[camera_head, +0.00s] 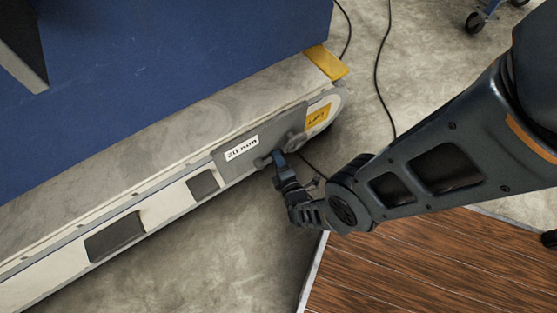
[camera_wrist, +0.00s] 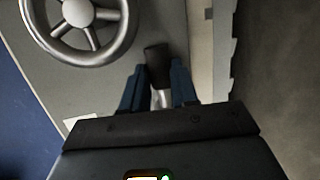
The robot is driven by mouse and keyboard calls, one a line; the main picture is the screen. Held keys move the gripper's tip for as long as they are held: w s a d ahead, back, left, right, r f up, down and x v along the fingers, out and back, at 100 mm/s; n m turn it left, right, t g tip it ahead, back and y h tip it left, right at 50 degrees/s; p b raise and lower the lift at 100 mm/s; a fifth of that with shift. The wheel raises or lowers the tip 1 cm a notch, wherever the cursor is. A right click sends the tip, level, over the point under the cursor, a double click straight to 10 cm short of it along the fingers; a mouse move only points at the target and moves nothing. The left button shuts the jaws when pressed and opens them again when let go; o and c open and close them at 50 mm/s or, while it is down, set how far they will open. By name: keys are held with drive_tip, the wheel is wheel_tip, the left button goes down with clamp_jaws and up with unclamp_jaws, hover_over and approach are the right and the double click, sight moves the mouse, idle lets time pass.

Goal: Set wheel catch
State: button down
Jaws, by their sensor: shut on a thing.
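The wheel (camera_wrist: 80,20) is a silver spoked ring with a round hub, at the top left of the wrist view and partly cut off. The catch (camera_wrist: 156,56) is a small dark lever to the right of the wheel. My gripper (camera_wrist: 158,82) has its blue fingers on both sides of the catch and is shut on it. In the head view my gripper (camera_head: 279,160) reaches the grey plate (camera_head: 228,158) on the side of the long pale beam. There the catch is hard to make out behind the fingers.
The grey plate carries a white label (camera_head: 242,148) reading "20 mm". A yellow label (camera_head: 318,116) is near the beam's rounded end. A blue panel (camera_head: 170,60) stands behind the beam. Black cables (camera_head: 380,70) lie on the concrete floor, and a wooden surface (camera_head: 420,265) is at the lower right.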

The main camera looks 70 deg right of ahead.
drive_tip(key=c, duration=0.9)
unclamp_jaws()
drive_tip(key=shift+o, duration=0.2)
drive_tip(key=shift+a, duration=0.1)
drive_tip(key=p+v, duration=0.2)
drive_tip(key=v, duration=0.5)
drive_tip(key=shift+s+a, duration=0.2)
drive_tip(key=shift+s, duration=0.1)
drive_tip(key=shift+r, duration=0.1)
